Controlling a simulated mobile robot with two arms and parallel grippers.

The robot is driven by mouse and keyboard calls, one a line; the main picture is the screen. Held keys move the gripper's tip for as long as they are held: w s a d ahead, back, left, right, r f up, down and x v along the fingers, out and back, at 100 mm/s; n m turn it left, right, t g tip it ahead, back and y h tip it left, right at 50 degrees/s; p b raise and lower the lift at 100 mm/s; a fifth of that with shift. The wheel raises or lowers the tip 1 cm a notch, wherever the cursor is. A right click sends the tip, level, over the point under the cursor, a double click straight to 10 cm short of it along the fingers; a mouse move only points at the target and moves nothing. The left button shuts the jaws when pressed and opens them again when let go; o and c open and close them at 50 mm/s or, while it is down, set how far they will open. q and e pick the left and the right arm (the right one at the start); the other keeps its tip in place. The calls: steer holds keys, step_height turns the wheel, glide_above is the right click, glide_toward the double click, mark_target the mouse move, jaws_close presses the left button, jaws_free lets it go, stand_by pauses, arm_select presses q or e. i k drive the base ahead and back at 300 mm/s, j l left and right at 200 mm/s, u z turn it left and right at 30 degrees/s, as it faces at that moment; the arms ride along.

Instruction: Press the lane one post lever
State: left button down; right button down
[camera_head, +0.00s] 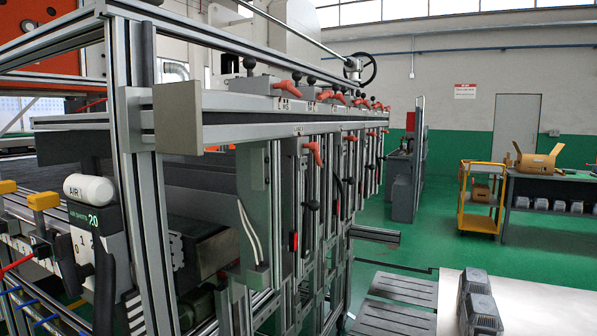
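Red clamp levers sit along the machine's aluminium frame. The nearest red lever on a vertical post (315,152) is just right of a small rail label (299,132), which seems to read lane 1 but is too small to be sure. Its post (305,185) runs down below the rail, with black knobs lower on it. Another red lever (288,89) sits on top of the rail by a label that looks like "L M5". More levers and posts recede to the right. Neither of my grippers is in view, and nothing touches the levers.
The rail's squared end (178,118) and an upright frame post (140,200) stand close at left. A yellow cart (480,200) and a workbench stand behind. Green floor (420,240) is open between.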

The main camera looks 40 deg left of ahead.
mark_target(315, 147)
steer(key=u, duration=1.85)
steer(key=k+j+u, duration=0.1)
steer(key=k+j, duration=0.15)
steer(key=k, duration=0.2)
